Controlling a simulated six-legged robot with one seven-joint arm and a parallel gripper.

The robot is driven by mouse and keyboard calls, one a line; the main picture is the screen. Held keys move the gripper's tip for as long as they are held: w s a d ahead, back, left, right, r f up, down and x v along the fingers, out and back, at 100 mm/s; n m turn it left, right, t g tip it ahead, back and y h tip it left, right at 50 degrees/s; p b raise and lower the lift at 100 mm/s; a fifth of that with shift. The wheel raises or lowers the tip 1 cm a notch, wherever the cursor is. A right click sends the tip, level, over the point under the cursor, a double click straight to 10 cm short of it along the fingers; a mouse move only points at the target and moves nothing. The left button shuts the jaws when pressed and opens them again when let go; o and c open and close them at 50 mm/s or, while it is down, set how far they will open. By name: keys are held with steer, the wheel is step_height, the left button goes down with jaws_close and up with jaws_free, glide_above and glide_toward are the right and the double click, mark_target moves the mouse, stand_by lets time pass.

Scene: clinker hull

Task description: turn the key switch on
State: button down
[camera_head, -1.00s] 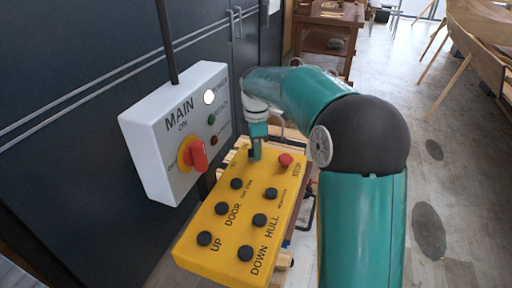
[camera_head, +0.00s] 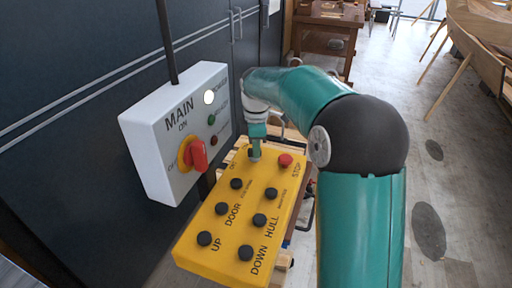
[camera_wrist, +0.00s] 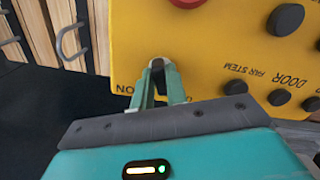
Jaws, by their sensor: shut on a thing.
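The yellow control box (camera_head: 222,232) carries several black buttons, a red stop button (camera_head: 285,160) and a key switch at its far left corner. My gripper (camera_head: 255,157) reaches down onto that corner. In the wrist view, my gripper (camera_wrist: 161,68) has its two green fingers close together, shut on the small dark key switch (camera_wrist: 158,77) between the tips. The fingers and their short reach hide most of the switch. The word ON shows on the yellow face beside the fingers. How far the key is turned cannot be told.
A grey main switch box (camera_head: 178,130) with a red handle (camera_head: 198,155) and small lamps stands left of the yellow box, near dark cabinet doors (camera_head: 70,100). A wooden bench (camera_head: 328,30) stands behind.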

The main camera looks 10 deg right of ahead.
steer(key=m, duration=0.5)
steer(key=shift+s+m, duration=0.1)
steer(key=shift+m, duration=0.3)
steer(key=m, duration=0.5)
steer(key=shift+s+a+f, duration=0.1)
steer(key=c, duration=1.5)
jaws_free()
steer(key=shift+o, duration=0.5)
step_height(320, 180, up, 14)
